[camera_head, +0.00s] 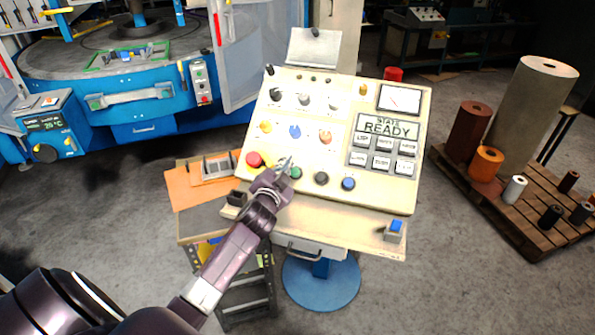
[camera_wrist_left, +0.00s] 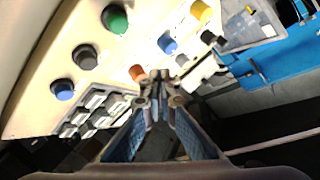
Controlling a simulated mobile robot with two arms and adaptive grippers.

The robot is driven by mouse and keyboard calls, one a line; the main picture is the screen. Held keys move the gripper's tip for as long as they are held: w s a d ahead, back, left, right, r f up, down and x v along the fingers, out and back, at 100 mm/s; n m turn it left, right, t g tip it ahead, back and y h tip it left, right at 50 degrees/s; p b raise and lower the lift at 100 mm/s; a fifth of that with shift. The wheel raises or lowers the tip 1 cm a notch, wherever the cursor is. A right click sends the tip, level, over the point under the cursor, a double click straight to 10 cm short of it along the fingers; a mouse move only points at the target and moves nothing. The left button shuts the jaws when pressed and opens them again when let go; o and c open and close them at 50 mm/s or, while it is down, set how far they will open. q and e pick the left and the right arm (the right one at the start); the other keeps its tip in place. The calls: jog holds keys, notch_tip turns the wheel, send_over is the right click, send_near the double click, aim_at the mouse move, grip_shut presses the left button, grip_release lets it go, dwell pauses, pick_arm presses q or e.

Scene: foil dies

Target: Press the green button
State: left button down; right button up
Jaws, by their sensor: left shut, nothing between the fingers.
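The green button (camera_head: 297,173) is in the lower row of the cream control panel (camera_head: 385,195), between the red button (camera_head: 253,159) and a black one. My left gripper (camera_head: 285,164) is shut and empty, just up and left of the green button in the head view and partly overlapping it. In the left wrist view the green button (camera_wrist_left: 115,19) is whole at the top left, on a black collar. There the closed fingertips (camera_wrist_left: 160,93) are below and right of it, near the orange knob (camera_wrist_left: 137,73). Whether the fingertips touch the panel cannot be told.
A black button (camera_head: 321,178) and a blue button (camera_head: 348,183) stand right of the green one. A blue knob (camera_head: 295,131) is above it. A small box with a blue top (camera_head: 395,228) stands on the lower ledge. A pallet (camera_head: 501,204) with rolls is to the right.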

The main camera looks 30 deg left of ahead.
aim_at(293, 171)
pick_arm(q)
jog(key=shift+a+f, duration=0.1)
jog(key=shift+w+a+f+b, duration=0.2)
jog(key=shift+w+f+b, duration=0.6)
jog(key=shift+f+b, duration=0.5)
jog(key=shift+w+a+f+b, duration=0.15)
jog(key=shift+w+f+b, duration=0.85)
jog(key=shift+b, duration=0.45)
jog(key=shift+w+a+f+b, duration=0.2)
jog(key=shift+w+f+b, duration=0.45)
jog(key=shift+f+b, duration=0.7)
jog(key=shift+w+a+f+b, duration=0.1)
jog(key=shift+w+f+b, duration=0.15)
jog(key=shift+f+b, duration=0.1)
